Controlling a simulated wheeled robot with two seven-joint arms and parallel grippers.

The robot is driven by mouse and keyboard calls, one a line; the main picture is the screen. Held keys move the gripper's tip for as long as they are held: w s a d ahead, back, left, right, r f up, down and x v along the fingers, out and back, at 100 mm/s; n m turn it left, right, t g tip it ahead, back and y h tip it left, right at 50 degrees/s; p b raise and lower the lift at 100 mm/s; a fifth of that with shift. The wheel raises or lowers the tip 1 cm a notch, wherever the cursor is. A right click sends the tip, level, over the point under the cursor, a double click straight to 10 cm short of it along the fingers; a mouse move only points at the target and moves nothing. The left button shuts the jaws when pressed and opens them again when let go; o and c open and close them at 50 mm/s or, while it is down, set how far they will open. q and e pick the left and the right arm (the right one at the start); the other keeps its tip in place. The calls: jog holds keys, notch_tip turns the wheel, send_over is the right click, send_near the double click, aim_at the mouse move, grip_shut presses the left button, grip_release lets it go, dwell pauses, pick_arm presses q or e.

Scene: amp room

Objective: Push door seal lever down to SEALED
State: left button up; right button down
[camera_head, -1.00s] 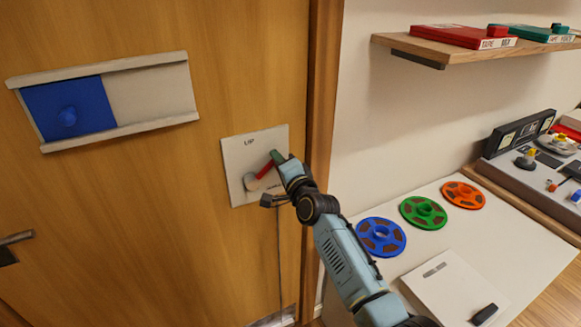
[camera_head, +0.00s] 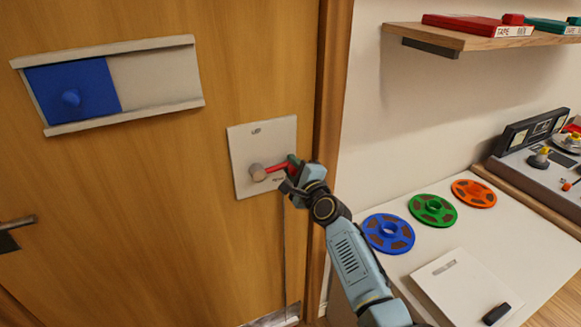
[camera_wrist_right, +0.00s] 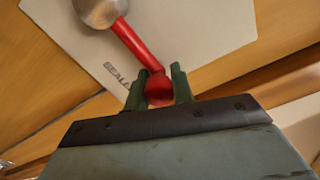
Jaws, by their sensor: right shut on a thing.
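The door seal lever (camera_head: 277,168) is a red arm on a round grey hub, mounted on a pale plate (camera_head: 245,143) on the wooden door. In the head view the lever points right from the hub and is close to level, with its outer end tilted slightly up. My right gripper (camera_head: 293,166) is shut on the lever's outer end. In the right wrist view the two green fingers (camera_wrist_right: 159,88) stand either side of the red knob (camera_wrist_right: 159,90), and the word SEALED is partly readable on the plate. My left gripper is not in view.
A blue sliding panel (camera_head: 72,90) sits in a rail at the upper left of the door, and a door handle (camera_head: 16,224) is at far left. Right of the door frame (camera_head: 323,120), a counter holds blue, green and orange reels (camera_head: 433,209). A shelf (camera_head: 470,40) is above.

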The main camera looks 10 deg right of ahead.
dwell(0.4)
jog(key=c, duration=1.2)
grip_release()
jog(key=shift+s, duration=0.1)
jog(key=shift+s, duration=0.25)
jog(key=s, duration=0.4)
jog(key=s+d+p, duration=0.1)
jog(key=s, duration=0.3)
jog(key=s+d+p, duration=0.1)
jog(key=s, duration=0.3)
jog(key=shift+s+d, duration=0.2)
jog(key=shift+d, duration=0.05)
jog(key=shift+f, duration=0.1)
